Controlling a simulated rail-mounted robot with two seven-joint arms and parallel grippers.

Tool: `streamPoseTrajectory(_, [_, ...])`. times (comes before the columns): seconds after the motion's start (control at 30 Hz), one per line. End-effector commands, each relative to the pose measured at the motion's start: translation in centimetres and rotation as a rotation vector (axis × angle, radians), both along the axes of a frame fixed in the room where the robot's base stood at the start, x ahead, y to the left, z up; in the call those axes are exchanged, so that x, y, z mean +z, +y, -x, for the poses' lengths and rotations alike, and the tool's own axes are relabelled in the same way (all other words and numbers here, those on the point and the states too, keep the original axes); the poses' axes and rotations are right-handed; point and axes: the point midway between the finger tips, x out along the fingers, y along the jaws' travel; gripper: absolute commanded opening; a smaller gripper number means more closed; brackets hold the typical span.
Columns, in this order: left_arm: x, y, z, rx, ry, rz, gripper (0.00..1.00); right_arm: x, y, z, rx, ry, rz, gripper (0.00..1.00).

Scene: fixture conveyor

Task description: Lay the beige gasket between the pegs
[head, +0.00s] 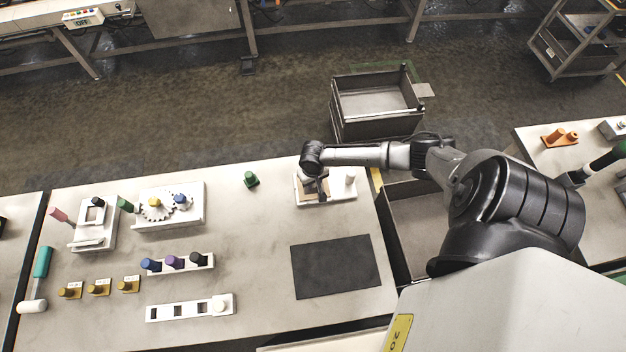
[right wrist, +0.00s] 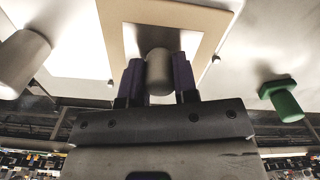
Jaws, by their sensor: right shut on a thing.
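The beige gasket (right wrist: 131,40) is a flat square frame with a square opening, seen large in the right wrist view. In the head view a beige part of it (head: 312,194) shows over the white fixture plate (head: 334,200), partly hidden by my gripper. My right gripper (right wrist: 158,78) is shut on a grey rounded knob (right wrist: 159,62) at the gasket's near edge. It also shows in the head view (head: 321,192), above the plate's left part. Small pegs (right wrist: 215,58) show just outside the gasket's edge. I cannot tell whether the gasket touches the plate. My left gripper is out of view.
A white post (head: 350,178) stands on the plate's right end, close to my gripper. A green block (head: 251,180) stands to the left. A dark mat (head: 335,267) lies nearer on the table. Other fixtures, such as the gear plate (head: 194,215), fill the left side.

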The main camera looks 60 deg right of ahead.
Motion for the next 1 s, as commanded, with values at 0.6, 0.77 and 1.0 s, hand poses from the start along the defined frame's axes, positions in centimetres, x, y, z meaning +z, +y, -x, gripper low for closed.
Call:
streamPoseTrajectory(0.6, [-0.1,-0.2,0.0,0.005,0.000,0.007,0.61,-0.2,0.0,0.0,0.000,0.000,0.000,0.57])
streamPoseTrajectory(0.77, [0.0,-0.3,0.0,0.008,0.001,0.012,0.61,0.5,0.0,0.0,0.001,-0.001,0.000,0.57])
streamPoseTrajectory(1.0, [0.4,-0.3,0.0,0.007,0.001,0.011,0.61,4.4,0.0,-0.1,0.003,-0.004,0.000,0.57])
